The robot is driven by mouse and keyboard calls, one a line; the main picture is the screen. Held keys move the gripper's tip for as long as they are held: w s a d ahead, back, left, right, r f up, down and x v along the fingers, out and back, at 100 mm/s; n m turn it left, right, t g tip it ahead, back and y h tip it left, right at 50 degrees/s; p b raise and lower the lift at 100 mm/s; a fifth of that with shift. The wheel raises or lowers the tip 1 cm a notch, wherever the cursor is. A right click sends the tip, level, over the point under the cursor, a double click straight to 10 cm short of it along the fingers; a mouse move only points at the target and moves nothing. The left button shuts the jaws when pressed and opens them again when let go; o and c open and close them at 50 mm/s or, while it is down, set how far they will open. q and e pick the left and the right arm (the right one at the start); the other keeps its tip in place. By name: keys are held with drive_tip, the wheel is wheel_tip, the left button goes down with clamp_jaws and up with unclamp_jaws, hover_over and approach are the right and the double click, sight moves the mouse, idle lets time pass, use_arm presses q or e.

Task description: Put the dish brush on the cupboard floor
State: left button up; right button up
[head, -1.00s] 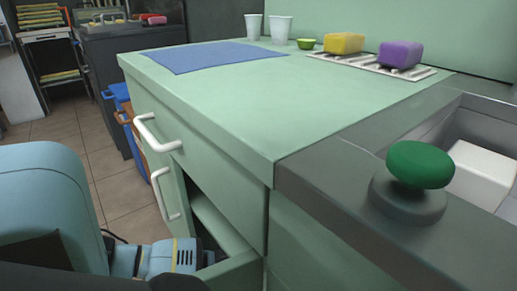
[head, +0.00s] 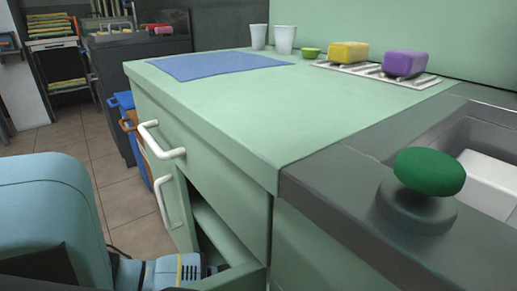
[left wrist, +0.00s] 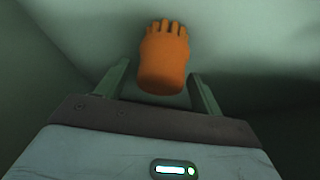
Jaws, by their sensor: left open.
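An orange object (left wrist: 163,62) with a rounded body and several stubby bristle-like tips shows in the left wrist view; it looks like the dish brush. My left gripper (left wrist: 158,74) is open, with one finger on each side of the orange object and visible gaps. The object is close to pale green surfaces; I cannot tell whether it rests on the cupboard floor. In the head view, my left arm reaches low into the open green cupboard (head: 222,237), and its fingers are hidden there. My right gripper is not in view.
The cupboard door (head: 166,195) stands open. The green counter (head: 215,95) above holds a blue mat (head: 215,66), two cups (head: 284,39), and yellow (head: 348,52) and purple (head: 404,63) sponges. A green-topped grey knob (head: 428,172) stands by the sink (head: 490,170).

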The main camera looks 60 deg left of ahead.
use_arm(q)
drive_tip(key=p+v, duration=0.5)
drive_tip(key=v, duration=0.7)
drive_tip(key=shift+p, duration=0.3)
drive_tip(key=shift+r, duration=0.15)
